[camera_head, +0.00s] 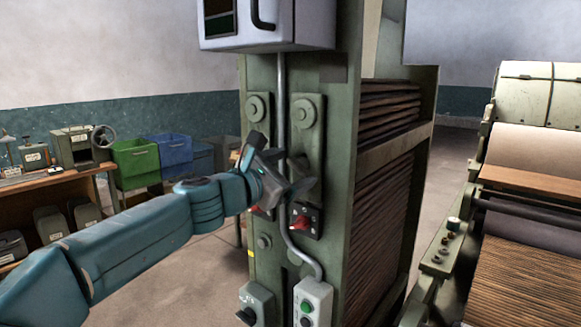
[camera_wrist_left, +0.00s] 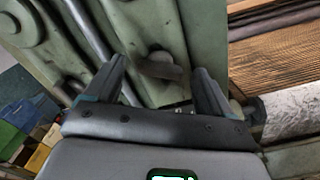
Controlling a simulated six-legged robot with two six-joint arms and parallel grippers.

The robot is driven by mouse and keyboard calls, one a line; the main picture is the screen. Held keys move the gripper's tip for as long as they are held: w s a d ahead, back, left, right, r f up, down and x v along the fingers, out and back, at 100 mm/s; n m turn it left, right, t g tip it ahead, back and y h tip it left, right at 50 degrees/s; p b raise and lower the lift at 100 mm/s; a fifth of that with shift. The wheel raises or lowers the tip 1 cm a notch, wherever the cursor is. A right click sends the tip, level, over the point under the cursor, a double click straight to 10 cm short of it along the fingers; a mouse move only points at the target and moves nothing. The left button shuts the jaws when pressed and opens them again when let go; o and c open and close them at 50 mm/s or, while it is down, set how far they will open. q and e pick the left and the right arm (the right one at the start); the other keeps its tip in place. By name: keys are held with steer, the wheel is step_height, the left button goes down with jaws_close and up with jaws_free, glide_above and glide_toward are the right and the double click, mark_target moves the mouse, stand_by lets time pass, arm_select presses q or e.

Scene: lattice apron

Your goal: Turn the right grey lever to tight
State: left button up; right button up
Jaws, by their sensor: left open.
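The right grey lever (camera_wrist_left: 160,67) shows in the left wrist view as a short dark grey bar on a pale green plate. It lies between and just beyond the fingertips of my left gripper (camera_wrist_left: 158,76), which is open, with a gap on either side. In the head view my left gripper (camera_head: 290,181) is in front of the lower part of the right green plate (camera_head: 305,140) and hides most of the lever there. I cannot tell whether a finger touches the lever. My right gripper is not in view.
A grey conduit pipe (camera_head: 282,100) runs down between the two plates, close to my gripper. A red switch (camera_head: 301,222) sits just below, and a button box (camera_head: 313,303) lower down. A roller machine (camera_head: 530,170) stands at the right. Bins stand at the left.

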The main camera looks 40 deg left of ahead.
arm_select(q)
steer(key=shift+w, duration=0.1)
steer(key=shift+w, duration=0.1)
steer(key=shift+c, duration=0.7)
steer(key=c, duration=0.9)
steer(key=shift+f+m+b, duration=0.15)
steer(key=shift+m+b, duration=0.4)
steer(key=shift+m, duration=0.55)
steer(key=m+b, duration=0.1)
steer(key=m, duration=0.2)
steer(key=shift+d, duration=0.1)
steer(key=m+b, duration=0.3)
steer(key=m, duration=0.3)
steer(key=shift+m, duration=0.4)
